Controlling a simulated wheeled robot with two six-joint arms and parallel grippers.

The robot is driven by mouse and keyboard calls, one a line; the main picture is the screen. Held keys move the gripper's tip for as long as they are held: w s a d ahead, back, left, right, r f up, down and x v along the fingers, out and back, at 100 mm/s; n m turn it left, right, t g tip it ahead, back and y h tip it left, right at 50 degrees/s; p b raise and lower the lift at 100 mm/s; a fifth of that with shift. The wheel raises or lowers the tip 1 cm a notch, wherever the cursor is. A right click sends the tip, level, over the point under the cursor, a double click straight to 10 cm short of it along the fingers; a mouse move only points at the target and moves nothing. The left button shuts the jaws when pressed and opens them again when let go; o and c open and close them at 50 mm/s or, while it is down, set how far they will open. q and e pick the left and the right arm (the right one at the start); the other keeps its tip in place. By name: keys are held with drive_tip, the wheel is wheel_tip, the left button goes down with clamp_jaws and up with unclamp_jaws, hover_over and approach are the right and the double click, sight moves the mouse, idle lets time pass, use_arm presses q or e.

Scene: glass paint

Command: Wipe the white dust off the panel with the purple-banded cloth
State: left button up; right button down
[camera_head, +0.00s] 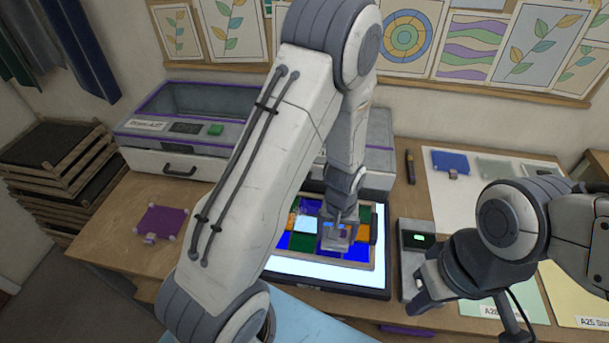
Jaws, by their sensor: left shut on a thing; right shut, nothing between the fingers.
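The panel (301,242), a framed grid of blue, green, orange and pale panes, lies on a lit light table (310,268). My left arm reaches over it and hides part of it. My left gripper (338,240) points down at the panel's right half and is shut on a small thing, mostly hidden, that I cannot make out. I cannot clearly pick out the purple-banded cloth. Pale specks show near the panel's upper left, but I cannot tell if they are dust. My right gripper (424,292) is shut and empty, right of the light table.
A purple piece (162,222) with pale corners lies on the table's left. A grey device (416,241) with a green display stands right of the light table. A blue piece (450,162) lies on a white sheet. A case (190,130) stands behind.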

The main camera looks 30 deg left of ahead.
use_arm(q)
wheel_tip(320, 180, up, 2)
drive_tip(key=shift+s+p, duration=0.15)
drive_tip(key=shift+p, duration=0.5)
drive_tip(key=shift+r+p, duration=1.6)
drive_tip(key=shift+r, duration=0.25)
drive_tip(key=shift+a, duration=0.1)
